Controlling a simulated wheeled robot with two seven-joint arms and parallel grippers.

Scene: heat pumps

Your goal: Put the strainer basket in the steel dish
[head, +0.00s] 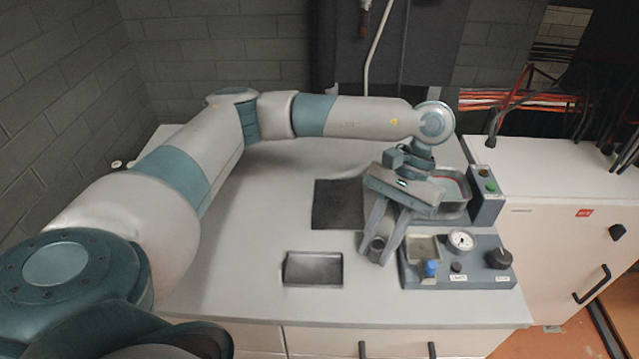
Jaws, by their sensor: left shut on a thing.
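My left gripper (378,247) reaches over the worktop from behind and points down. Its fingers are shut on the strainer basket (376,253), a small dark grey cylinder that looks about upright. The fingers hide part of the basket, and I cannot tell whether it touches the worktop. The steel dish (313,269), a shallow rectangular dark metal tray, lies near the front of the worktop, left of the gripper. It looks empty. My right gripper is not in view.
A grey panel (478,276) with a gauge (461,240), a black knob (498,258) and a blue-topped part (430,268) stands just right of the gripper. A metal basin (456,207) and button box (487,194) are behind it. A dark mat (330,207) lies behind the dish.

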